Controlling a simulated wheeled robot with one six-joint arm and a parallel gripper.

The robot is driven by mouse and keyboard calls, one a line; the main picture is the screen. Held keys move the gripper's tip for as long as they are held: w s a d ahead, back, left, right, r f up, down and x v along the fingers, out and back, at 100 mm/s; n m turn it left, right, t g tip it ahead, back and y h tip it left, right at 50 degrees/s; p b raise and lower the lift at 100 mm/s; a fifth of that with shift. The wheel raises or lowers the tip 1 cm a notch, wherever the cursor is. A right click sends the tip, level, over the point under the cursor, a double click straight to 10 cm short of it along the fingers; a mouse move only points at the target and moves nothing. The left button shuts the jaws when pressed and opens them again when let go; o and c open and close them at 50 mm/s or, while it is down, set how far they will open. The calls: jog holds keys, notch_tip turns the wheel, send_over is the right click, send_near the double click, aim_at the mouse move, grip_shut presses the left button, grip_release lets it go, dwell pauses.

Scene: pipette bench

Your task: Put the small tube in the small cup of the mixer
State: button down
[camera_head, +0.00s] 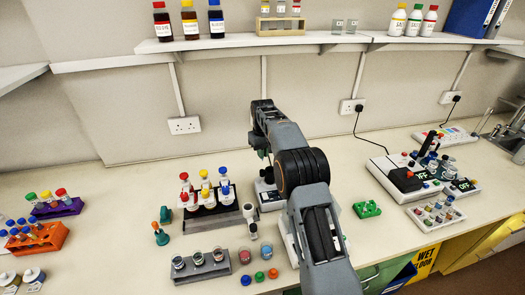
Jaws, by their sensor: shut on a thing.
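A small white device (270,201) with a dark display stands behind my arm at mid-bench and may be the mixer. Its upper part is partly covered by my arm, so I cannot make out its small cup. My arm reaches up from the bottom edge and bends down over this area. My gripper's fingers and whatever they hold are hidden behind my arm. I cannot pick out the small tube.
A dark rack with colour-capped tubes (208,214) and a grey block of jars (203,268) stand left of my arm. An orange rack (37,240) is at far left. A larger white instrument (400,180) stands right. A shelf (245,41) with bottles runs above.

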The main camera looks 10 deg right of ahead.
jog(key=shift+a+f, duration=0.2)
jog(key=shift+f, duration=0.55)
notch_tip(320, 180, down, 4)
jog(key=b, duration=0.4)
jog(key=shift+s+f+b, duration=0.1)
jog(key=shift+b, duration=0.3)
jog(key=shift+f, duration=0.1)
jog(key=shift+f, duration=0.2)
jog(key=c, duration=1.2)
grip_release()
jog(key=shift+o, duration=0.2)
notch_tip(320, 180, up, 14)
jog(key=shift+f+p, duration=0.1)
jog(key=shift+p, duration=1.15)
